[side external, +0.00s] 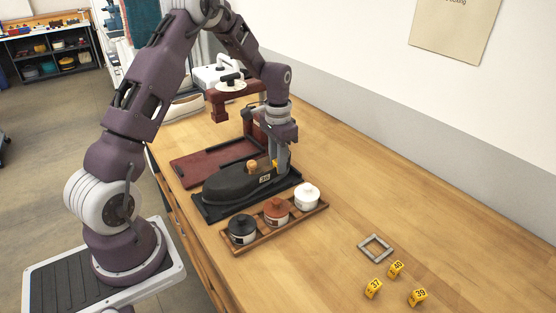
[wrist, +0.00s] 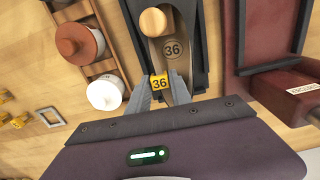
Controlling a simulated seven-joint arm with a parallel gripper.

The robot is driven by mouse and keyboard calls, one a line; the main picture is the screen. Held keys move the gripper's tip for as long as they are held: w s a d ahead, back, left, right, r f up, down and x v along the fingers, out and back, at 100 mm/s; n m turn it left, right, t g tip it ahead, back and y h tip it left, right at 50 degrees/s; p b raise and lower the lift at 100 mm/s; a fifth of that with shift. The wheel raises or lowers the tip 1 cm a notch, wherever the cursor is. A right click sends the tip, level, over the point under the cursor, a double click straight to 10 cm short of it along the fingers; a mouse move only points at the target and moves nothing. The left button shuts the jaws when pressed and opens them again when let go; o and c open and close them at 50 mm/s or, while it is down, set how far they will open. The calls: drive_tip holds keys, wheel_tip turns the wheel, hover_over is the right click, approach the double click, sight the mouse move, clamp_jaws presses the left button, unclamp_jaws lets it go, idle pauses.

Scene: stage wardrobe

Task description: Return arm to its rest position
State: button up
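My gripper (wrist: 161,82) points down over the heel end of a dark, shoe-shaped form (side external: 226,186), marked 36 on its top in the wrist view. A small yellow tag numbered 36 (wrist: 159,84) sits between my two fingertips. In the side view, my gripper (side external: 278,170) stands upright at the form's right end, beside yellow on the form. The fingers flank the tag closely. I cannot tell whether they press on it or stand slightly apart. The form rests in a black tray (side external: 206,213). My arm is stretched out over the bench.
A wooden rack (side external: 288,223) with black, brown and white lidded pots stands in front. A dark red tray (side external: 190,165) and press (side external: 236,96) are behind. A grey square frame (side external: 376,248) and several yellow numbered tags (side external: 396,268) lie right. Open bench lies right of the gripper.

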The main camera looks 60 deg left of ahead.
drive_tip(key=o, duration=0.4)
drive_tip(key=shift+c, duration=0.2)
drive_tip(key=shift+r, duration=0.1)
drive_tip(key=shift+r, duration=3.45)
